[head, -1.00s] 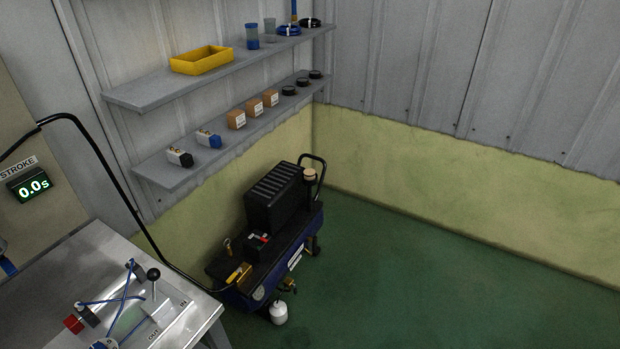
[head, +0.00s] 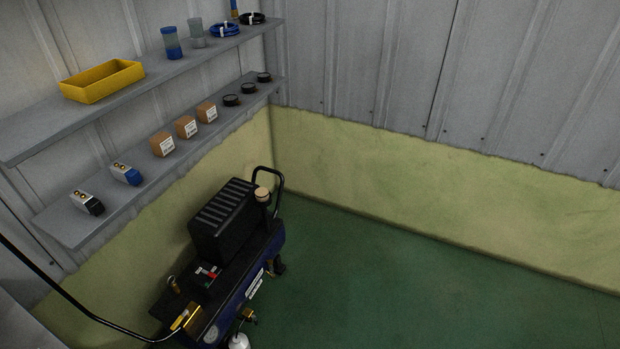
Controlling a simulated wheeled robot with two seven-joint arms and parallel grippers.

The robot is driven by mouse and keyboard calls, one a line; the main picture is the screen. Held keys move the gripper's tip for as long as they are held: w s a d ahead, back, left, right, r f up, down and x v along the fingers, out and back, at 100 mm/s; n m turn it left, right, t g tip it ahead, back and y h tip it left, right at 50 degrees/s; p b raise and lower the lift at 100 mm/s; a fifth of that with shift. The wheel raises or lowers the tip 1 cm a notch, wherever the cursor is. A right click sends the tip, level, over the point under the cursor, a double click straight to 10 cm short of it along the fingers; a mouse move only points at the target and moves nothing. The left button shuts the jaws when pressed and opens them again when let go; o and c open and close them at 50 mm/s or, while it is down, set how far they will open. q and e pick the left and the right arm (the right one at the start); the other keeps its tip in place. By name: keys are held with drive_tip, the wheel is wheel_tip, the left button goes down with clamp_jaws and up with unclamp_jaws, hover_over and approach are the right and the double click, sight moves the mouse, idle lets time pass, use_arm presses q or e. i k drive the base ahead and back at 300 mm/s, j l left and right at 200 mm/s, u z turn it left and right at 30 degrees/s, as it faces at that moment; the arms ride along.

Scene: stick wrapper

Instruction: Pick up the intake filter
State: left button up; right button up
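A black and blue air compressor (head: 228,262) stands on the floor at lower left centre in the head view. A small tan round piece with a dark stem (head: 262,194) sits at its back right end, beside the bent black handle (head: 281,178). It may be the intake filter, but I cannot be sure. Several small black round parts (head: 232,100) lie in a row at the far end of the lower shelf, and I cannot tell what they are. Neither of my grippers is in view.
The lower shelf (head: 62,222) also holds small brown boxes (head: 187,127) and two small valve-like blocks (head: 126,174). The upper shelf (head: 22,147) holds a yellow bin (head: 102,81), cups and coils. A black hose (head: 75,303) runs to the compressor. Green floor (head: 400,290) to its right is clear.

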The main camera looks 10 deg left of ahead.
sight(262, 194)
drive_tip(key=i+l, duration=0.15)
drive_tip(key=i, duration=0.65)
drive_tip(key=i+l+z, duration=0.15)
drive_tip(key=i, duration=0.7)
drive_tip(key=i+u, duration=0.25)
drive_tip(key=u, duration=0.15)
drive_tip(key=i+l+u, duration=0.2)
drive_tip(key=u, duration=0.2)
drive_tip(key=i+l+u, duration=0.2)
drive_tip(key=u, duration=0.25)
drive_tip(key=i+l+u, duration=0.4)
drive_tip(key=k+j, duration=0.1)
